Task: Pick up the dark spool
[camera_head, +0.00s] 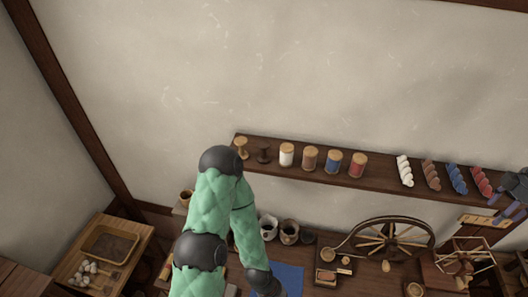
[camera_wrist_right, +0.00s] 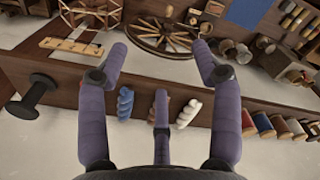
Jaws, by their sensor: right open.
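A dark bare spool (camera_wrist_right: 37,96) stands at the left side of the wrist view, on the shelf, outside my right fingers and apart from them. My right gripper (camera_head: 497,208) is at the far right of the head view, by the red skein (camera_head: 481,181). In the wrist view its fingers (camera_wrist_right: 160,50) are spread with nothing held between them. My left arm bends down at the middle; its gripper is outside the picture.
The dark wooden shelf (camera_head: 385,187) runs along the wall, with several wound spools and skeins on it. Below are a spinning wheel (camera_head: 391,239), pots (camera_head: 289,231) and a blue cloth (camera_head: 289,277). A tray table (camera_head: 140,240) stands at left. The wall above the shelf is bare.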

